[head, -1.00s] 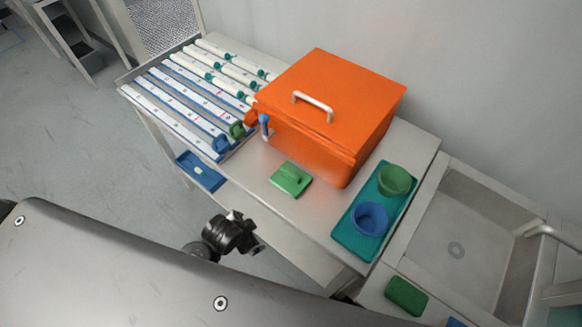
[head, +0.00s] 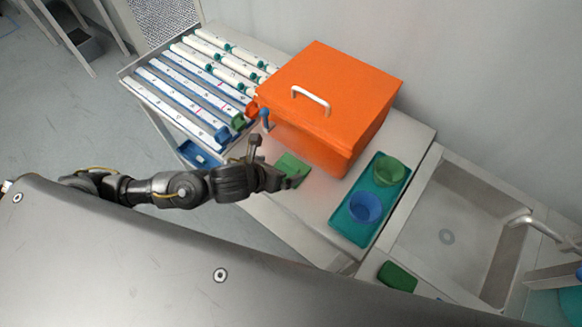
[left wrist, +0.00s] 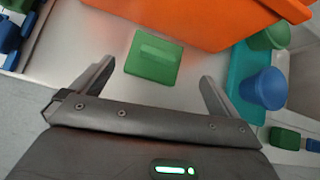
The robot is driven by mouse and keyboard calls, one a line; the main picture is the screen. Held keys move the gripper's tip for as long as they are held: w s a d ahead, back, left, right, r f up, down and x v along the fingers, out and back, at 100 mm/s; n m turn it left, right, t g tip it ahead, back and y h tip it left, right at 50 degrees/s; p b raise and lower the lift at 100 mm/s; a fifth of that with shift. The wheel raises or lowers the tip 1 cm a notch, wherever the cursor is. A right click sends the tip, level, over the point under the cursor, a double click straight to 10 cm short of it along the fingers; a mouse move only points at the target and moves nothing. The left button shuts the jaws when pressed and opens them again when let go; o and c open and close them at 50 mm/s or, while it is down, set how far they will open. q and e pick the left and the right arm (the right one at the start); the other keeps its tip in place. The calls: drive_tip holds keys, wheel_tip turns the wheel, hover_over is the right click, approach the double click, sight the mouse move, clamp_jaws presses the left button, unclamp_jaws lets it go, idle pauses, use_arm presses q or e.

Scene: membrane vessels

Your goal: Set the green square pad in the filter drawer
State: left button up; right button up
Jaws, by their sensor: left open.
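The green square pad (head: 293,168) has a raised grip bar and lies flat on the bench in front of the orange box. It also shows in the left wrist view (left wrist: 153,58), just beyond the fingertips and between their lines. My left gripper (head: 279,164) is open and empty beside the pad, partly covering it in the head view; its fingers also show in the left wrist view (left wrist: 157,74). A blue open drawer or tray (head: 197,154), perhaps the filter drawer, sticks out below the bench's front-left edge, partly hidden by the arm. My right gripper is out of view.
The orange lidded box (head: 335,95) stands behind the pad. White tubes lie in a rack (head: 150,88) at left. A teal tray (head: 347,230) holds a green cup (head: 388,170) and a blue cup (head: 366,207). A sink (head: 445,240) and another green block (head: 397,277) are at right.

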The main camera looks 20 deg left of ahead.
sight(291, 164)
use_arm(q)
drive_tip(key=shift+m, duration=0.8)
drive_tip(key=p+x, duration=0.1)
drive_tip(key=x, duration=0.3)
drive_tip(key=shift+w+a+p, duration=0.15)
drive_tip(key=shift+w+p, duration=0.1)
drive_tip(key=shift+p, duration=0.1)
drive_tip(key=shift+w+d+f, duration=0.2)
drive_tip(key=shift+w+f, duration=0.15)
drive_tip(key=shift+f, duration=0.2)
drive_tip(key=shift+w+d+f+p, duration=0.1)
drive_tip(key=shift+w+f+p, duration=0.15)
drive_tip(key=shift+p, duration=0.35)
drive_tip(key=p+x, duration=0.1)
drive_tip(key=x, duration=0.2)
drive_tip(key=shift+d+p, duration=0.15)
drive_tip(key=shift+p, duration=0.15)
drive_tip(key=shift+w+d+f, duration=0.1)
drive_tip(key=shift+w+f, duration=0.3)
drive_tip(key=shift+f, duration=0.15)
drive_tip(key=shift+c, duration=0.3)
drive_tip(key=c, duration=0.8)
